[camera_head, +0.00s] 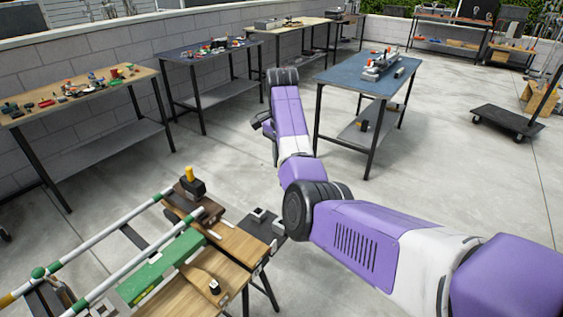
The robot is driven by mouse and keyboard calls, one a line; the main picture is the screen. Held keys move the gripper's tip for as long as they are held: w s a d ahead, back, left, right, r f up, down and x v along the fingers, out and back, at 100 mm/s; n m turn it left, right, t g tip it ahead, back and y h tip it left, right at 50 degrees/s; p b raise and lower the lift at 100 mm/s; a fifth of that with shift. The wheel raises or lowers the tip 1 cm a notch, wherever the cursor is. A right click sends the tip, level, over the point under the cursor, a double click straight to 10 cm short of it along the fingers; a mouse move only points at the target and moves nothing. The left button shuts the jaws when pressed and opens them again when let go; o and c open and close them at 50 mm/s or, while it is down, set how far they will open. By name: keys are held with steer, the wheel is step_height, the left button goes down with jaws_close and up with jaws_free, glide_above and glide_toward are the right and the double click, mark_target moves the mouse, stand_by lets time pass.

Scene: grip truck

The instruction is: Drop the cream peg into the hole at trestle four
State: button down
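No cream peg can be made out with certainty. A yellow peg-like cylinder (189,174) stands upright in a dark block at the back of the near wooden workbench (236,243) at lower left. A small dark cylinder with a light top (214,287) stands on the front board of that bench. A small grey block with a dark opening (258,214) sits at its right corner. No trestle number is readable. My purple and white arm reaches up from the lower right. Its far end is beyond the bench; dark parts show beside it, but my gripper's fingers cannot be made out.
White rails with green fittings (117,233) and a green block (160,268) lie across the near bench. A blue-topped table (345,76) stands behind my arm. Tables with small parts line the wall at left. A dark cart (508,121) is at right. Concrete floor is open between.

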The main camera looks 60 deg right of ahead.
steer(key=shift+r+p, duration=2.75)
steer(key=shift+r, duration=0.1)
